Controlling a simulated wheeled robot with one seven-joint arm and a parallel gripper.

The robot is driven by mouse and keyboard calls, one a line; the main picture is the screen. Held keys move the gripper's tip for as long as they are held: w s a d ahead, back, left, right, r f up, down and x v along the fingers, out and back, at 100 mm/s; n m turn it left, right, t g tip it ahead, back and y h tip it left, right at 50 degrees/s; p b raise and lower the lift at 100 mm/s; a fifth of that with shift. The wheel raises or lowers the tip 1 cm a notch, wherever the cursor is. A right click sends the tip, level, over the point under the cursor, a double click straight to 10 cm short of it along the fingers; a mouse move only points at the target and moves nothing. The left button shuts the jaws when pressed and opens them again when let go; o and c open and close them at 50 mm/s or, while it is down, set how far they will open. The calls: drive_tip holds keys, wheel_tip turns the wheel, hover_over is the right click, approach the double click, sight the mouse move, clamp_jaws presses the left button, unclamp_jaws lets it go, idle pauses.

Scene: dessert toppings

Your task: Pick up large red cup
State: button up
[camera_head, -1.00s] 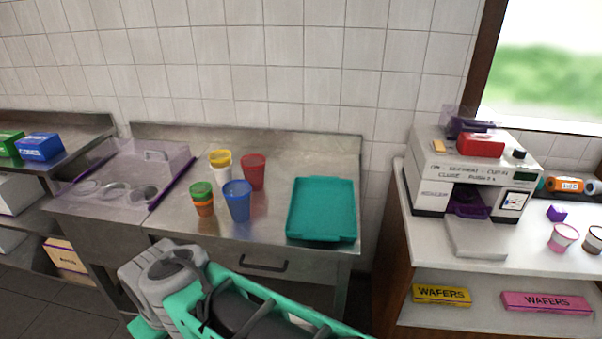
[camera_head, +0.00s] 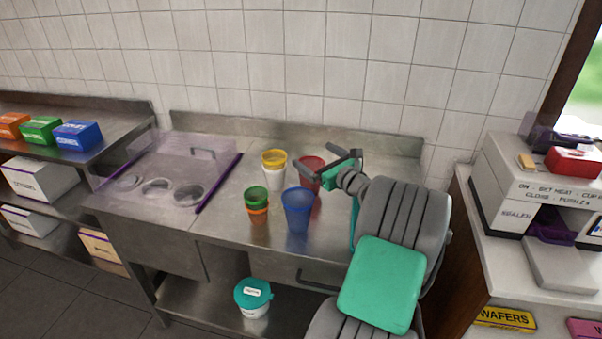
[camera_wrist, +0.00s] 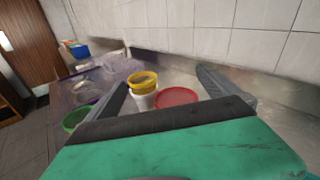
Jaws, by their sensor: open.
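The large red cup (camera_head: 309,173) stands on the metal counter, at the back right of a group of cups. In the head view my gripper (camera_head: 326,168) is at this cup and partly covers it. In the wrist view the round red rim (camera_wrist: 177,96) shows between the two spread dark fingers of my gripper (camera_wrist: 162,78). The fingers are open and do not visibly pinch it. The cup's lower part is hidden in the wrist view by my gripper's body.
Left of the red cup stand a yellow cup on a white one (camera_head: 274,158), a green cup on an orange one (camera_head: 257,196), and a blue cup (camera_head: 297,208). A clear purple-edged cover (camera_head: 205,150) lies left. The tiled wall (camera_head: 350,90) rises behind.

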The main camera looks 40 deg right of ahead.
drive_tip(key=s+d+m+h, duration=0.1)
drive_tip(key=d+m, duration=0.1)
drive_tip(key=d, duration=0.1)
approach(304, 158)
drive_tip(key=shift+t, duration=0.3)
drive_tip(key=w, duration=0.2)
drive_tip(key=w+p, duration=0.1)
drive_tip(key=w, duration=0.1)
drive_tip(key=w+d, duration=0.1)
drive_tip(key=shift+w+f, duration=0.3)
drive_tip(key=shift+w, duration=0.1)
drive_tip(key=shift+c, duration=0.6)
